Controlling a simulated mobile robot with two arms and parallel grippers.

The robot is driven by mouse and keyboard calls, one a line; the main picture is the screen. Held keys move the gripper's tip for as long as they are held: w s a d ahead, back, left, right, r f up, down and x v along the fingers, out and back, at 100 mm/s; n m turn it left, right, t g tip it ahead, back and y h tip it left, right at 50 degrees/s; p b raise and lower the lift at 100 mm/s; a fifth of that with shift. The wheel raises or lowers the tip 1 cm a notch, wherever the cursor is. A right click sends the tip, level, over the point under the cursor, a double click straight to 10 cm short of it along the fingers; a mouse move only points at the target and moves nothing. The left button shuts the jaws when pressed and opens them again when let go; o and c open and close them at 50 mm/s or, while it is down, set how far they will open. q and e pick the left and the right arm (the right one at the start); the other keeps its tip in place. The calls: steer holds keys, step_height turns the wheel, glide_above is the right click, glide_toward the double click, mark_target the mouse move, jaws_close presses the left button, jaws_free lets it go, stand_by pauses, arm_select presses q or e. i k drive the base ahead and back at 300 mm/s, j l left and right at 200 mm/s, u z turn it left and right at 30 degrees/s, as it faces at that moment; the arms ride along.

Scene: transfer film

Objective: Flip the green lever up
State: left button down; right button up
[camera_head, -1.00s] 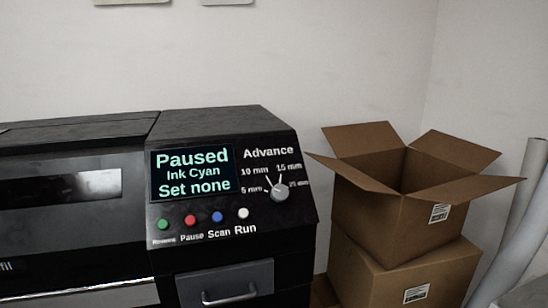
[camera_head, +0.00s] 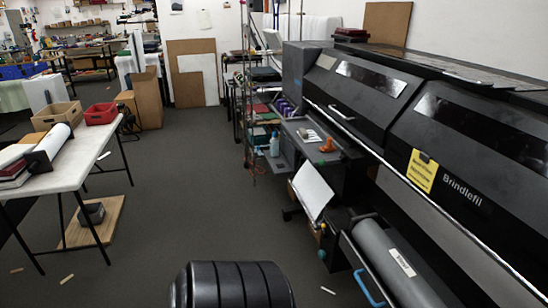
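I cannot make out a green lever in this view. The long black printer (camera_head: 440,110) runs along the right side, with a yellow note (camera_head: 422,171) on its front. Small teal parts (camera_head: 321,254) sit low at the near end of its side stand, too small to identify. A blue curved handle (camera_head: 368,288) is beside the grey roll (camera_head: 395,262) under the printer. Neither of my grippers is in view.
A white table (camera_head: 85,160) with a paper roll, a red bin (camera_head: 101,113) and a cardboard box (camera_head: 57,115) stands at left. The dark floor (camera_head: 190,190) between table and printer is mostly clear. A wooden board (camera_head: 93,222) lies under the table.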

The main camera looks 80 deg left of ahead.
mark_target(321, 162)
steer(key=u, duration=2.05)
steer(key=i+j, duration=0.35)
steer(key=i+j+u, duration=0.1)
steer(key=i+j, duration=0.25)
steer(key=i, duration=0.2)
steer(key=i+j, duration=0.3)
steer(key=i, duration=0.15)
steer(key=i+j+u, duration=0.1)
steer(key=i+j, duration=0.25)
steer(key=i, duration=0.1)
